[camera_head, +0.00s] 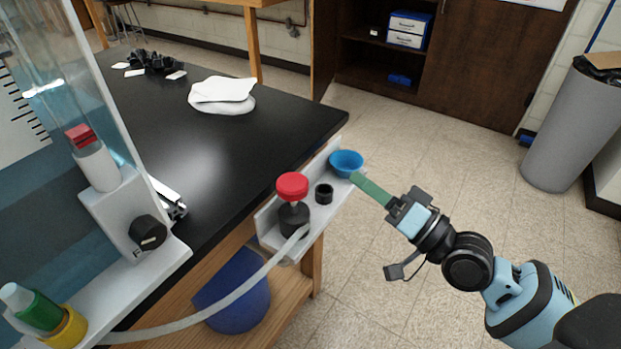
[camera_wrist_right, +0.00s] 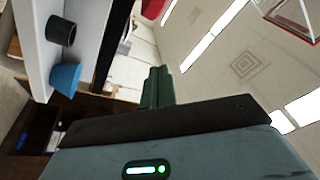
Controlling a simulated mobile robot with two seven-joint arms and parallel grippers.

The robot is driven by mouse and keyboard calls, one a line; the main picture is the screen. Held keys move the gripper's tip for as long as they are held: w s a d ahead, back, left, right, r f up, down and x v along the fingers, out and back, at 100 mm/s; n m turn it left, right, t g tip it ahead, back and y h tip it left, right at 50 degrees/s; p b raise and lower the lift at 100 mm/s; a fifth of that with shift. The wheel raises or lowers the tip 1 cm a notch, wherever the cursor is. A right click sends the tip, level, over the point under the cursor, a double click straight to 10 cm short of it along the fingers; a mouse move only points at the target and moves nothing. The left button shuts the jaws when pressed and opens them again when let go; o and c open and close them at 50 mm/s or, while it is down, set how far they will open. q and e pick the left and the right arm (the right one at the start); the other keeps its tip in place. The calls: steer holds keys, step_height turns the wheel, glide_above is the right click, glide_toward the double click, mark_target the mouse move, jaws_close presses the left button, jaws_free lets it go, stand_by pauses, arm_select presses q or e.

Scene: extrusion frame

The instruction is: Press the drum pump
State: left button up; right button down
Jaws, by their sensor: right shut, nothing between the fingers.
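The drum pump has a red round knob (camera_head: 292,186) on a white stem above a black body (camera_head: 294,217). It stands on a white shelf (camera_head: 268,228) at the black table's right edge, with the knob raised above the body. A pale hose (camera_head: 225,300) runs from it to the lower left. My right gripper (camera_head: 362,182) is right of the knob, apart from it, with its green fingers together beside a blue cup (camera_head: 346,160). In the right wrist view the green fingers (camera_wrist_right: 158,86) are closed and empty. My left gripper is not in view.
A small black cup (camera_head: 324,193) stands between the knob and the blue cup; both cups also show in the wrist view. A clear tank (camera_head: 95,60) rises at left beside a black dial (camera_head: 147,232). A white bundle (camera_head: 222,94) lies on the table. Open floor lies at right.

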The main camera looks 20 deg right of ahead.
mark_target(293, 187)
steer(key=shift+r, duration=0.1)
steer(key=w+a+p, duration=0.2)
steer(key=w+a, duration=0.4)
steer(key=a, duration=0.1)
steer(key=shift+f, duration=0.3)
stand_by(0.6)
steer(key=shift+a, duration=0.1)
steer(key=shift+f, duration=0.1)
